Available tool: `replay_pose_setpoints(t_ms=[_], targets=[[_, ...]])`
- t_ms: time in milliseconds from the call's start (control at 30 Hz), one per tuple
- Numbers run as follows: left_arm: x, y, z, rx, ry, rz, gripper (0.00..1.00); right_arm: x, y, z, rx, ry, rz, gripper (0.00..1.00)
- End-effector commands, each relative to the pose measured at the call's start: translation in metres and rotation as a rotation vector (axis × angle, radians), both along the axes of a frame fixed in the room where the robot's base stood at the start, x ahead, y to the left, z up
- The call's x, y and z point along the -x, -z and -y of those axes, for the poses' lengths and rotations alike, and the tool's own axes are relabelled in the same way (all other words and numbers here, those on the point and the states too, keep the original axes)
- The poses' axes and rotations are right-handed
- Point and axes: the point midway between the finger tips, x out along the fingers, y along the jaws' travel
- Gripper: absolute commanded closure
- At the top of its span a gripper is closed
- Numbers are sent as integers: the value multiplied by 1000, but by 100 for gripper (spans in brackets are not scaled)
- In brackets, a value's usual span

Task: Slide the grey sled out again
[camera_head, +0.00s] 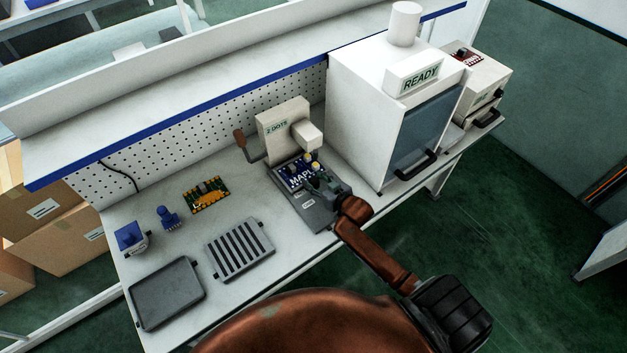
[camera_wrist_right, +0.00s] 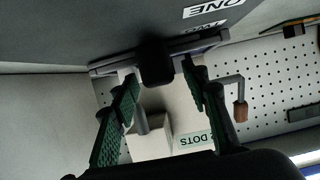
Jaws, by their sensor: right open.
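The grey sled (camera_head: 317,214) lies on the bench in front of the dispenser (camera_head: 284,132) marked "2 DOTS". A dark blue board with yellow parts (camera_head: 299,171) sits on the sled's far part, by the dispenser. My right gripper (camera_head: 318,180) is over the sled, and its arm hides part of the sled's right side. In the right wrist view its two green-padded fingers (camera_wrist_right: 160,77) are apart, with a dark knob (camera_wrist_right: 155,62) near and between their tips. I cannot tell whether a finger touches it. My left gripper is not in view.
A white machine marked "READY" (camera_head: 359,100) stands right of the sled. A brown-handled crank (camera_head: 241,140) sticks out left of the dispenser.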

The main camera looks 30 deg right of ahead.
Motion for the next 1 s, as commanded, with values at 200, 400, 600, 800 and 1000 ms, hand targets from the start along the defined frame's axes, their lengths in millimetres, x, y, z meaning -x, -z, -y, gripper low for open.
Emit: replay_pose_setpoints(t_ms=[200,400,600,800,1000], targets=[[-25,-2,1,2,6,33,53,-4,1,-2,0,-3,-1,58],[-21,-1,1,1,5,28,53,-4,1,-2,0,-3,-1,66],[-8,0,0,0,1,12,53,-3,1,-2,0,-3,-1,79],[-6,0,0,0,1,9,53,-3,1,-2,0,-3,-1,93],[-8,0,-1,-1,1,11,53,-3,1,-2,0,-3,-1,100]])
